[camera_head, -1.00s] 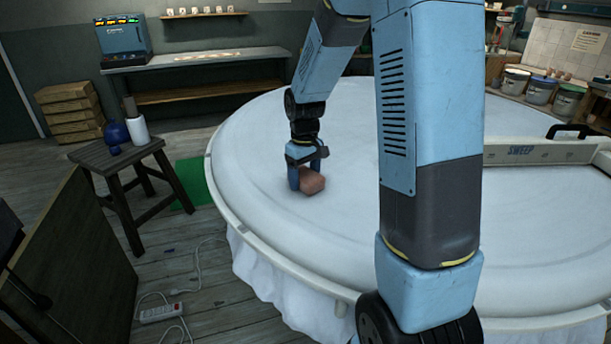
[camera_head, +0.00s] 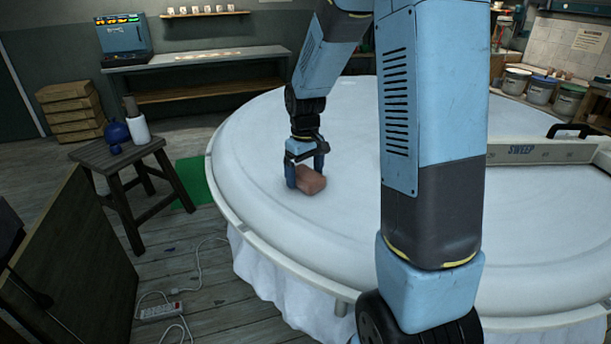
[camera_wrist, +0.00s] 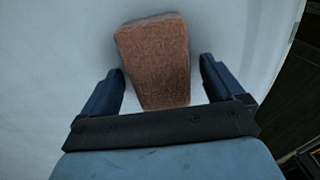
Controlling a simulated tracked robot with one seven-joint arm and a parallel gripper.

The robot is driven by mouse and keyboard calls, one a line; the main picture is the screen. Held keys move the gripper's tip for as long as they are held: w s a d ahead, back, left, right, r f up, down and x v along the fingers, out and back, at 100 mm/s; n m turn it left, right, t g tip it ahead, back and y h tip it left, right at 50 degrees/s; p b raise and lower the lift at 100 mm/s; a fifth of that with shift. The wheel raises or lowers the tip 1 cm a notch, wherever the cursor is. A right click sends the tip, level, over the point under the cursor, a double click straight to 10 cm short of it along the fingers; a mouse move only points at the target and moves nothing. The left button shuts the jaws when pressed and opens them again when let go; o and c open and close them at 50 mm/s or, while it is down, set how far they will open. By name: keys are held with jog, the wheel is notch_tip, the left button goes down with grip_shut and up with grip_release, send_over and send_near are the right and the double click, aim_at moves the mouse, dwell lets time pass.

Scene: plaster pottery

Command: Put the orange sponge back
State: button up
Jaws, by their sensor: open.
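The orange sponge (camera_head: 311,181), a brownish-orange block, lies on the white round table (camera_head: 262,215) near its left rim. My gripper (camera_head: 306,180) is low over the table with its fingers down at the sponge. In the wrist view the sponge (camera_wrist: 156,58) lies between and partly beyond the two blue fingers of my gripper (camera_wrist: 160,85). The jaws are open, with a gap on each side of the sponge. The near end of the sponge is close to the dark gripper bar.
A stool (camera_head: 116,160) with a blue round pot (camera_head: 116,132) and a white bottle (camera_head: 139,130) stands left of the table. A long beam marked SWEEP (camera_head: 540,152) lies across the table's right side. Several buckets (camera_head: 541,90) stand at the back right. The table around the sponge is clear.

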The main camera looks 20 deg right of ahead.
aim_at(305, 172)
notch_tip(305, 172, up, 11)
jog(key=s+r+m+t, duration=0.2)
jog(key=s+r, duration=0.2)
jog(key=s, duration=0.8)
jog(key=s+r+m+t, duration=0.2)
jog(key=s+r, duration=0.3)
jog(key=s, duration=0.7)
jog(key=shift+s+d+r+m+t, duration=0.2)
jog(key=shift+s+d+m+t, duration=0.1)
jog(key=shift+t, duration=0.5)
